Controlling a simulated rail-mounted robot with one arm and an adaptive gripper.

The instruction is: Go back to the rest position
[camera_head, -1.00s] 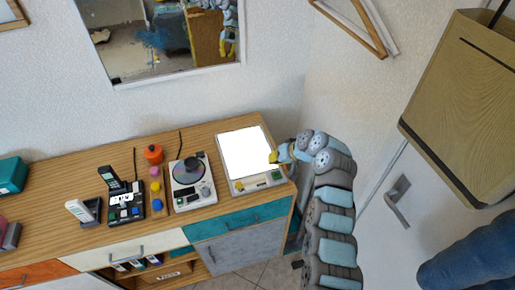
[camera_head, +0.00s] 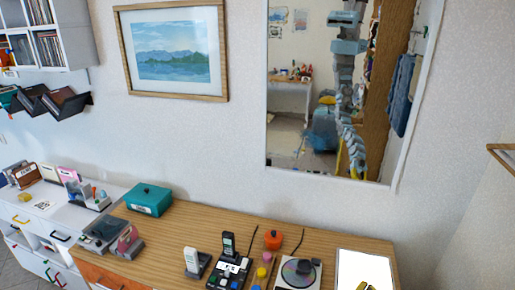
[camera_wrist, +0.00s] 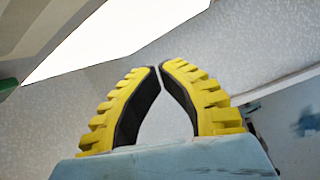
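My gripper (camera_wrist: 160,70) shows in the wrist view as two yellow ribbed fingers with black inner pads. The tips nearly meet, with a thin gap, and nothing is between them. In the head view only the yellow fingertips of my gripper (camera_head: 368,287) show at the bottom edge, in front of the bright white panel (camera_head: 363,266) on the wooden counter. The panel also fills the upper left of the wrist view (camera_wrist: 105,35). The rest of my arm is out of the head view, apart from its reflection in the mirror (camera_head: 345,90).
The wooden counter (camera_head: 190,228) holds a disc player (camera_head: 299,273), an orange pot (camera_head: 273,239), phones on a black base (camera_head: 229,270) and a teal box (camera_head: 149,198). A framed picture (camera_head: 173,50) and shelves (camera_head: 45,40) are on the wall.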

